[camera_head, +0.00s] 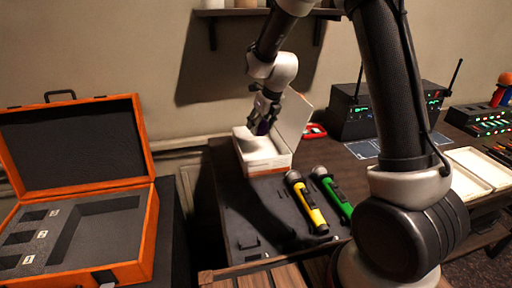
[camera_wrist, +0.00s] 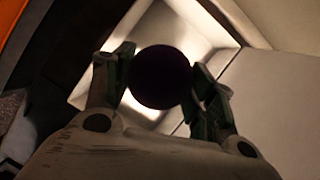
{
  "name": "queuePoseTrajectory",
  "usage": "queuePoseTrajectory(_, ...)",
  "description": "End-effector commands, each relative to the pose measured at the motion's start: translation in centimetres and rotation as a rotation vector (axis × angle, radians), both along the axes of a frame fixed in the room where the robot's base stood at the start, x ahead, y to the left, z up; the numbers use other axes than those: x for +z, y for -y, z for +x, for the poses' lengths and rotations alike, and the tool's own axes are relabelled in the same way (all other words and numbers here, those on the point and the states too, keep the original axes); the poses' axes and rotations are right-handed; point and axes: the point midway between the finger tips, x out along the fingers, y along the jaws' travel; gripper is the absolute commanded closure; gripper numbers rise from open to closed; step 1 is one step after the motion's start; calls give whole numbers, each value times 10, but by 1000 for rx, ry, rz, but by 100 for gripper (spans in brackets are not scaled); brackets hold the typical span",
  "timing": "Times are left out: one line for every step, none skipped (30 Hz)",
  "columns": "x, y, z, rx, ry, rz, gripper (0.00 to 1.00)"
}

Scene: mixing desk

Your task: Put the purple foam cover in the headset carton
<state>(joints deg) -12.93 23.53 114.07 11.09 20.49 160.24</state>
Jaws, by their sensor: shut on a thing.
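My gripper (camera_head: 261,116) is over the open white headset carton (camera_head: 268,168), whose lid (camera_head: 294,117) stands raised at the right. In the wrist view, my gripper (camera_wrist: 163,88) is shut on a dark round thing, the purple foam cover (camera_wrist: 161,77), with a finger at each side of it. The carton's lit inside (camera_wrist: 196,35) shows behind and around the cover. In the head view the purple cover (camera_head: 262,128) is a small dark purple patch at the fingertips. How far it is above the carton floor I cannot tell.
A yellow microphone (camera_head: 310,205) and a green microphone (camera_head: 334,194) lie right of the carton. A black receiver with antennas (camera_head: 356,112) stands behind. An open orange case (camera_head: 147,236) with foam slots is at the left. A wall shelf (camera_head: 265,12) hangs above.

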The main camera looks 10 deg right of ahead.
Motion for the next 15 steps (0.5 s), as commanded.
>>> queuePoseTrajectory(-6, 0, -1, -1, -4, 0, 53)
queuePoseTrajectory(-11, 0, -1, -1, -4, 0, 53)
queuePoseTrajectory(-20, 0, -1, -1, -6, -1, 53)
queuePoseTrajectory(-26, 0, -1, -1, -6, -1, 53)
queuePoseTrajectory(-32, 0, -1, -1, -6, -1, 53)
queuePoseTrajectory(-40, 0, -1, -1, -6, -1, 53)
queuePoseTrajectory(-45, 0, -1, -1, -4, 0, 53)
queuePoseTrajectory(-50, 0, -1, -1, -5, -1, 53)
queuePoseTrajectory(-55, 0, -1, -1, -4, 0, 53)
queuePoseTrajectory(-58, 0, 0, -1, -3, -1, 53)
queuePoseTrajectory(-60, 0, 0, 0, -2, -1, 53)
queuePoseTrajectory(-64, 0, 0, -1, -2, 0, 53)
queuePoseTrajectory(-68, 0, -1, -1, -4, 0, 53)
queuePoseTrajectory(-73, 0, -1, -1, -5, -1, 53)
queuePoseTrajectory(-79, 1, -1, -2, -4, -1, 53)
